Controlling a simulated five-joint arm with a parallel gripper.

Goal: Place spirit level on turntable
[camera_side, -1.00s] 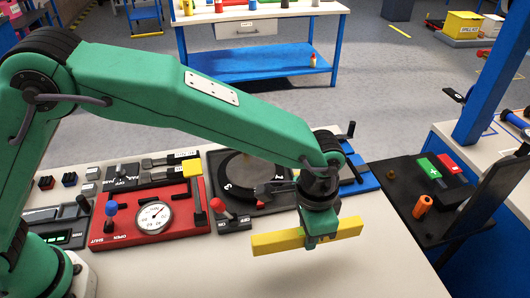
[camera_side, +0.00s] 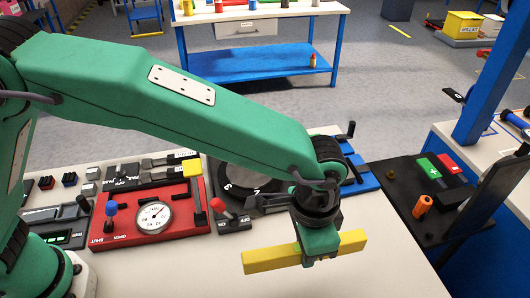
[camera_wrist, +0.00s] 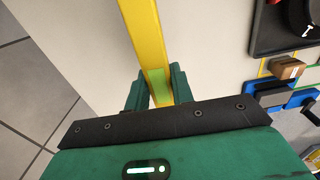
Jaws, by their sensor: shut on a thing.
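The spirit level is a long yellow bar (camera_side: 270,259) with a green patch, which shows in the wrist view (camera_wrist: 143,36). My gripper (camera_side: 320,256) is shut on its middle and holds it above the pale bench, near the front edge. In the wrist view the two green fingers (camera_wrist: 158,90) grip it from both sides. The turntable is a dark round disc with white marks on a dark plate (camera_side: 232,178), behind and left of my gripper. My arm hides much of it. A corner of it shows at the top right of the wrist view (camera_wrist: 298,18).
A red panel with a gauge (camera_side: 152,217) is left of the turntable. A red-knobbed lever (camera_side: 219,206) stands in front of the turntable. A blue fixture (camera_side: 362,180) is to its right. A black shelf with an orange cylinder (camera_side: 422,204) is further right. The front bench is clear.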

